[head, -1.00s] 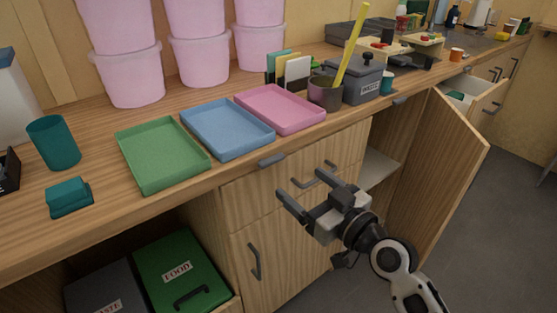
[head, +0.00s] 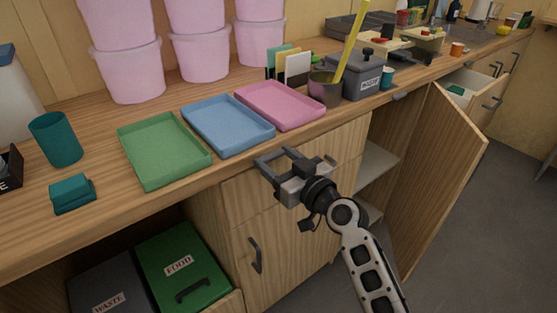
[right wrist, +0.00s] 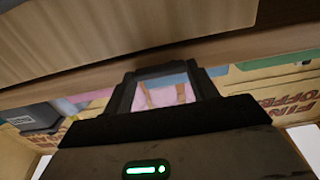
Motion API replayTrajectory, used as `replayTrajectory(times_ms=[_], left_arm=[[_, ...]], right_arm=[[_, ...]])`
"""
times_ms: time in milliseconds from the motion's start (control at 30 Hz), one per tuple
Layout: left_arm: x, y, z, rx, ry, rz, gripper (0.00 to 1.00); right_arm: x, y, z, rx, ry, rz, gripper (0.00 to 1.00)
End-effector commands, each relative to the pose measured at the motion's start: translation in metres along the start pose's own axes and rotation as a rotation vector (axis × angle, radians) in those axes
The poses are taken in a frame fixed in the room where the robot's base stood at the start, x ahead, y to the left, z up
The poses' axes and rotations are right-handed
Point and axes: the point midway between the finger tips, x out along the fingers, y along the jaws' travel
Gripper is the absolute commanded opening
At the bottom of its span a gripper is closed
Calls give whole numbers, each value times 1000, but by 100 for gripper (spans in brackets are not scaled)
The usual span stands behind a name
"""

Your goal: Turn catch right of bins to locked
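The catch (head: 274,156) is a small grey bar on the counter's front edge, below the blue and pink trays and right of the bins. It lies roughly along the edge and is mostly hidden by my right gripper (head: 275,159). The grey WASTE bin (head: 108,289) and green FOOD bin (head: 180,262) sit under the counter. My left gripper is out of view.
A green tray (head: 163,183), blue tray (head: 229,148) and pink tray (head: 281,126) lie on the counter above.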

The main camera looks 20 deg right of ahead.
Motion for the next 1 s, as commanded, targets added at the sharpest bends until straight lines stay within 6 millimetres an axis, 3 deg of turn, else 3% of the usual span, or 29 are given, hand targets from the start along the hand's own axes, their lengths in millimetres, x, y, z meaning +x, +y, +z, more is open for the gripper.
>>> replayTrajectory(times_ms=[467,1000], left_arm=[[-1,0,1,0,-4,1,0],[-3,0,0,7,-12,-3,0]], right_arm=[[0,0,1,67,-1,-1,35],[0,-1,9,517,-1,-1,35]])
